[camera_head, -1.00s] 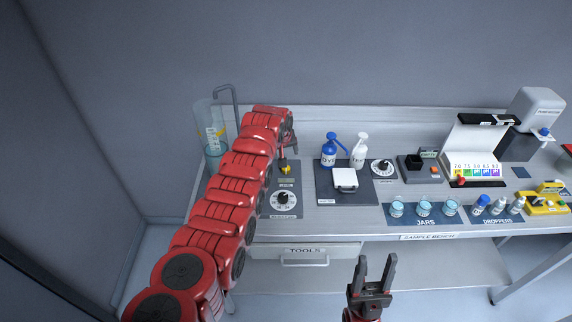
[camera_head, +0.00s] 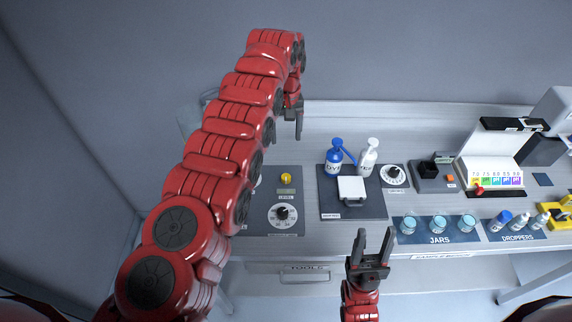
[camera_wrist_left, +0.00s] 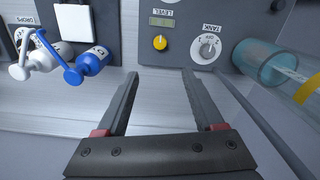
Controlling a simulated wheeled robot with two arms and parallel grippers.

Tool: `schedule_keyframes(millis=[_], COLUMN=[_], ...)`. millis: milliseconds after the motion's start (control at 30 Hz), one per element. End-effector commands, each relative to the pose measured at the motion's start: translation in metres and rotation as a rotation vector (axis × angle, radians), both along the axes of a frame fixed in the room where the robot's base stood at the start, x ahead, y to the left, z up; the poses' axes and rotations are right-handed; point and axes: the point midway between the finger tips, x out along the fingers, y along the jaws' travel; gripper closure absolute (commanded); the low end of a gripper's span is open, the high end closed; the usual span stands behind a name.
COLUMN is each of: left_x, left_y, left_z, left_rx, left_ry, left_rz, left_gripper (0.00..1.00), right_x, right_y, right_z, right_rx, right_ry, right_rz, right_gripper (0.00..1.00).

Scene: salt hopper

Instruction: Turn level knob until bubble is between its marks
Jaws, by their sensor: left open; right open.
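The level knob is a small yellow round knob (camera_head: 286,178) on a dark grey panel, beside a small display (camera_head: 286,191) labelled LEVEL. In the left wrist view the yellow knob (camera_wrist_left: 160,42) lies beyond my fingertips, between their lines, with the greenish display (camera_wrist_left: 162,22) behind it. No bubble or marks can be made out. My left gripper (camera_head: 298,130) is open and empty, above and behind the knob in the head view, apart from it. Its two fingers (camera_wrist_left: 160,75) show spread in the wrist view. My right gripper (camera_head: 375,238) is open and empty in front of the bench.
A large white dial (camera_head: 283,214) shares the knob's panel. Blue (camera_head: 334,160) and white (camera_head: 368,158) pump bottles stand to the right, behind a white-lidded device (camera_head: 351,188). A clear cylinder (camera_wrist_left: 268,62) is near the panel in the wrist view. Jars (camera_head: 438,224) line the front edge.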

Motion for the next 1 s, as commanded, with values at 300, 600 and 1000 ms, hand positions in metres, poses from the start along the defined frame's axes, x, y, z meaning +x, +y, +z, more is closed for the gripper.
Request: schedule_keyframes(millis=[300,600,1000], left_x=[0.001,0.0,-0.001], left_y=[0.0,0.0,-0.001], left_z=[-0.04,-0.092,-0.15], left_rx=[-0.002,-0.001,0.001], left_ry=[-0.005,-0.003,0.0], left_rz=[-0.001,-0.001,-0.002], left_gripper=[0.31,0.31,0.31], right_x=[0.0,0.0,0.0], right_y=[0.0,0.0,0.0], right_z=[-0.042,-0.097,-0.126], right_rx=[0.0,0.0,0.0], right_ry=[0.001,0.0,0.0], right_rz=[0.0,0.0,0.0], right_gripper=[0.5,0.5,0.5])
